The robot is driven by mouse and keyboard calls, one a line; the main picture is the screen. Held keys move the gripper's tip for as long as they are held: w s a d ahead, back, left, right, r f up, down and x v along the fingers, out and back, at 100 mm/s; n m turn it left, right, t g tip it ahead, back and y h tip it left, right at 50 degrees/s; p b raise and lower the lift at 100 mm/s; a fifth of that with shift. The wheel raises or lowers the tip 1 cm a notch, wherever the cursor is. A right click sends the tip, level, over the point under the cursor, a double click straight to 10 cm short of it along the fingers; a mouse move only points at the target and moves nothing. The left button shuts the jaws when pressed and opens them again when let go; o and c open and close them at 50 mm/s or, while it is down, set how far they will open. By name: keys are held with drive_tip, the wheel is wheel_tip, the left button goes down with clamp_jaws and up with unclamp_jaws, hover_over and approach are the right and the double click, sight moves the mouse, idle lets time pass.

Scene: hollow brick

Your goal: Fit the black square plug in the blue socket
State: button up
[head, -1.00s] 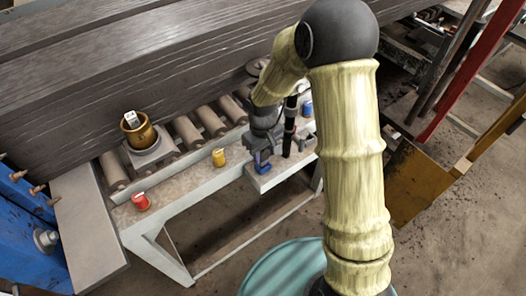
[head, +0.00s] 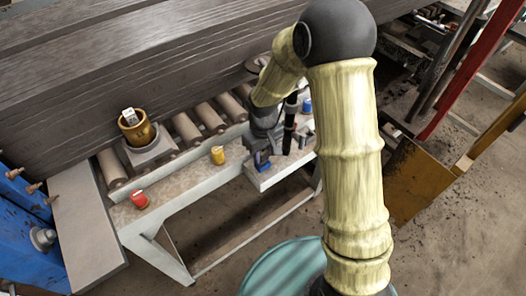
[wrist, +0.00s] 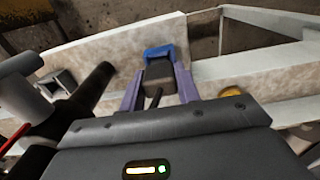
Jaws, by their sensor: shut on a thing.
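My gripper (wrist: 158,88) points down over the pale bench, its two purple fingers shut on the black square plug (wrist: 158,70). A bright blue piece, which looks like the blue socket (wrist: 158,50), shows just beyond the plug between the fingertips. It also shows as a small dark blue patch under my gripper (head: 262,158) in the head view, near the bench's front edge. The fingers and plug hide most of it. I cannot tell whether the plug is inside it or only above it.
A small blue item (head: 307,106) stands behind to the right. A grey square holder (wrist: 57,85) and a black post (wrist: 88,95) are beside my gripper. A brass pot (head: 138,132) stands on the rollers.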

drive_tip(key=shift+s+a+f, duration=0.1)
drive_tip(key=shift+f, duration=0.1)
drive_tip(key=o, duration=1.1)
drive_tip(key=shift+c, duration=0.2)
drive_tip(key=shift+r, duration=0.1)
wheel_tip(320, 180, up, 17)
drive_tip(key=b, duration=0.2)
drive_tip(key=shift+r, duration=0.15)
